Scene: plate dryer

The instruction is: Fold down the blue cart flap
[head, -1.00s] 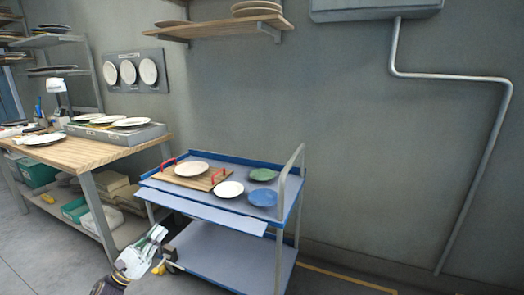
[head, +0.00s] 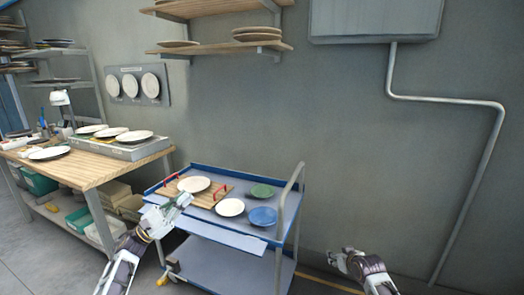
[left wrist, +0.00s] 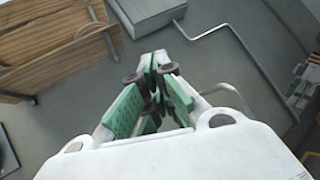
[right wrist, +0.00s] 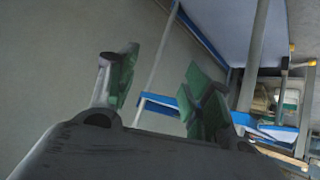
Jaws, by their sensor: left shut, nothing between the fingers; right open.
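The blue cart (head: 282,222) stands against the wall with its raised blue rim. Its flap (head: 232,237) is a pale blue-grey panel along the front edge, sticking outward below the top tray. My left gripper (head: 187,198) is shut and empty, in front of the cart's left front part in the head view; I cannot tell whether it touches anything. Its closed fingers show in the left wrist view (left wrist: 157,65). My right gripper (head: 345,257) is open and empty, right of the cart. The right wrist view shows its spread fingers (right wrist: 160,78) with blue cart edges beyond.
The cart's top holds a wooden tray (head: 217,199) with red handles and a white plate (head: 194,184), another white plate (head: 230,207), a green plate (head: 262,191) and a blue plate (head: 263,216). A wooden workbench (head: 88,168) stands left. Floor right of the cart is clear.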

